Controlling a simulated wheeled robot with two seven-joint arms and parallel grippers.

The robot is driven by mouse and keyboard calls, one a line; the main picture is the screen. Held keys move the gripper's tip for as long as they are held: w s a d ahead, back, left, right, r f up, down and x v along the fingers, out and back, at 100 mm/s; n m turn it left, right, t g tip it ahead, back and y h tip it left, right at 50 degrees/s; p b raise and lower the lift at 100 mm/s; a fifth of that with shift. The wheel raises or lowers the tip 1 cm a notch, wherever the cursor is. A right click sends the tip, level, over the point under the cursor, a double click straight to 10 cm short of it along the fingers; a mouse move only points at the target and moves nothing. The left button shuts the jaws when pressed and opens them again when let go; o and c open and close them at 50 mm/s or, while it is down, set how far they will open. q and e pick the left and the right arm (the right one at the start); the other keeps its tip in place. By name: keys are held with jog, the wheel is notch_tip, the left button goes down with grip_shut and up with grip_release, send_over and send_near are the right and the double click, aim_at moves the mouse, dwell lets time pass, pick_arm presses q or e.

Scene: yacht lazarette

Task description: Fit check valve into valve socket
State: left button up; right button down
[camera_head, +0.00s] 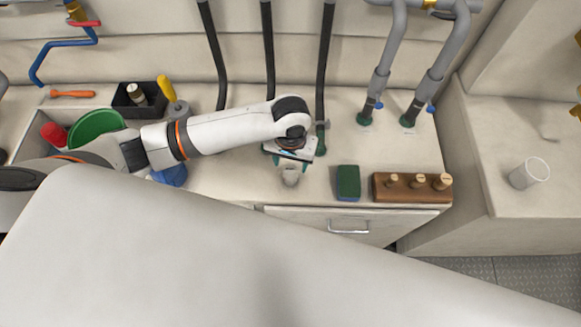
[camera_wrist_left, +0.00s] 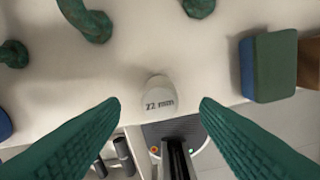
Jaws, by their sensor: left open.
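My left gripper (camera_head: 290,163) is open above the front edge of the counter. In the left wrist view its two green fingers (camera_wrist_left: 160,103) are spread, with nothing gripped. A small pale piece marked "22 mm" (camera_wrist_left: 159,96) lies between the fingertips in that view. In the head view a small pale piece (camera_head: 290,177) shows just below the gripper at the counter edge. A dark and cream cylindrical part (camera_head: 136,92) stands in a black tray (camera_head: 121,108). I cannot tell for certain which piece is the check valve or the socket. My right gripper is not in view.
A green and blue sponge (camera_head: 348,182) and a wooden block with pegs (camera_head: 388,188) are right of the gripper. A white cup (camera_head: 529,173) is at far right.

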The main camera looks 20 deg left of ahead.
pick_arm(q)
notch_tip(320, 180, up, 6)
jog(key=shift+f, duration=0.1)
jog(key=shift+d, duration=0.1)
dwell(0.6)
